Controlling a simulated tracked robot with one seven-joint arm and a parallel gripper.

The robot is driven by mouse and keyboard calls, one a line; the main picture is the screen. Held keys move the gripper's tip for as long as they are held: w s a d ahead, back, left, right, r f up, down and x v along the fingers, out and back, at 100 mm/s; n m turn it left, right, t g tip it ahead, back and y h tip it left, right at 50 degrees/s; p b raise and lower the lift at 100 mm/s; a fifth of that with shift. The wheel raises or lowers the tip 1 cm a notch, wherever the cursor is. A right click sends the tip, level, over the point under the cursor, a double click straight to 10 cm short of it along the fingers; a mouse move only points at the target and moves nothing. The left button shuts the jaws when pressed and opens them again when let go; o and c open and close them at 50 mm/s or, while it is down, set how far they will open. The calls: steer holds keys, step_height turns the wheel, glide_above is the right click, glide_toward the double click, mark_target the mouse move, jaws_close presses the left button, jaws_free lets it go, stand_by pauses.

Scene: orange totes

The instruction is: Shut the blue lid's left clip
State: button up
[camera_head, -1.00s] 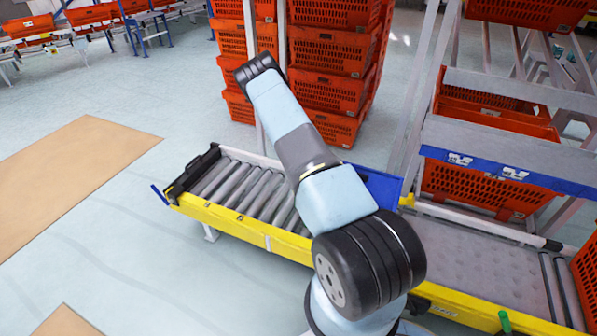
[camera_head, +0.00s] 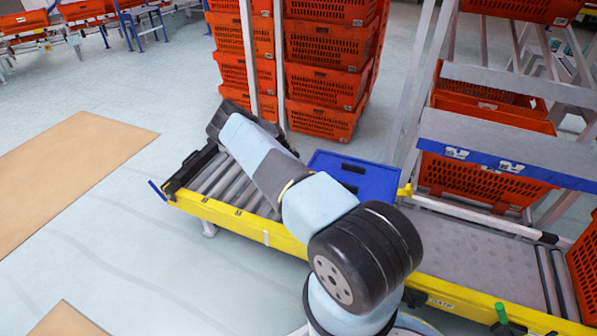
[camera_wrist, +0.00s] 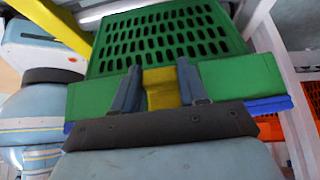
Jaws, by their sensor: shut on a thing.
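The blue lid (camera_head: 355,178) lies flat on the conveyor in the head view, just right of my arm. A yellow clip (camera_head: 404,190) sticks out at its right end. In the wrist view a green crate (camera_wrist: 165,40) with a slotted wall fills the middle, and a strip of the blue lid (camera_wrist: 270,105) shows along its edge. My gripper (camera_wrist: 159,72) has its two fingers on either side of a yellow clip (camera_wrist: 162,97) on the crate's green rim and is shut on it. In the head view my arm hides the gripper, this clip and the lid's left end.
The roller conveyor (camera_head: 222,180) with its yellow side rail (camera_head: 240,222) runs under the lid. Tall stacks of orange totes (camera_head: 325,85) stand behind it. A metal rack with a blue-edged shelf (camera_head: 500,165) rises at the right. The floor at the left is open.

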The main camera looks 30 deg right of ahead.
steer(key=shift+s+f, duration=0.1)
stand_by(0.3)
steer(key=o, duration=1.1)
steer(key=shift+c, duration=0.2)
steer(key=v, duration=1.3)
steer(key=shift+w+a+r, duration=0.15)
steer(key=shift+w+r, duration=0.1)
steer(key=shift+r, duration=0.05)
